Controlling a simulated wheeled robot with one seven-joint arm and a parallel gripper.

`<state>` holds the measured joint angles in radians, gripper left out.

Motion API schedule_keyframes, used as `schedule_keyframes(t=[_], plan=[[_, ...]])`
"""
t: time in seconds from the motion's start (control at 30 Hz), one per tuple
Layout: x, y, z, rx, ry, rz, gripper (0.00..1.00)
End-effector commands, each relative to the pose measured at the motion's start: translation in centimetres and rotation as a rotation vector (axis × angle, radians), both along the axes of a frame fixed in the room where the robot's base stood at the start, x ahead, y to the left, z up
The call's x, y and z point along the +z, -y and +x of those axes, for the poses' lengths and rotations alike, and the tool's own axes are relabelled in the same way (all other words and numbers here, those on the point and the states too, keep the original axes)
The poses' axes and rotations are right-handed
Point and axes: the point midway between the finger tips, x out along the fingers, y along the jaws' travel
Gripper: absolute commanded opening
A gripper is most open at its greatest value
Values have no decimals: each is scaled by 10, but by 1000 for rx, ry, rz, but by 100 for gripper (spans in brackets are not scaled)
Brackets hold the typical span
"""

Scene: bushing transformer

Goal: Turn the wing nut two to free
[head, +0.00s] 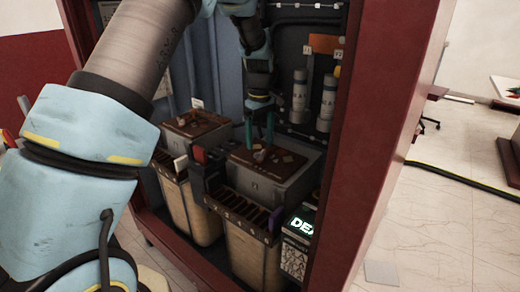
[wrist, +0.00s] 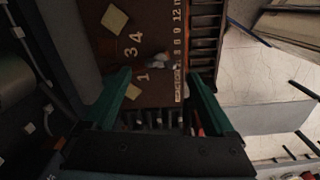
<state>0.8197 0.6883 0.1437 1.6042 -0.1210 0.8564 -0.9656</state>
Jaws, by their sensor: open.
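My gripper (wrist: 158,76) is open, with its two green fingers apart above a brown top plate (wrist: 150,20). The plate carries the printed numbers 1, 3 and 4 and a row of further numbers. A small grey part with a reddish spot (wrist: 156,60), seemingly a wing nut, lies between the fingertips; neither finger visibly touches it. I cannot read a number 2. In the head view my gripper (head: 260,126) points down over the right-hand transformer box (head: 264,185). Small fittings (head: 261,155) show on its brown top, too small to tell apart.
A second, similar box (head: 196,125) stands to the left. Grey cylinders (head: 300,92) stand behind to the right. The red cabinet frame (head: 375,140) borders the right side. Open floor (head: 440,225) lies outside the cabinet.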

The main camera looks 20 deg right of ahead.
Motion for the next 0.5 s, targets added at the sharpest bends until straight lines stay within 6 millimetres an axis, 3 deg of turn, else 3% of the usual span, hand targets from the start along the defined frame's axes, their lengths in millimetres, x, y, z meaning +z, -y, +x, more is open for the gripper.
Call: schedule_keyframes(t=[0.23, 0.5], plan=[[44, 0, 0, 0, 3, -1, 90], [62, -1, 0, 1, 0, 1, 90]])
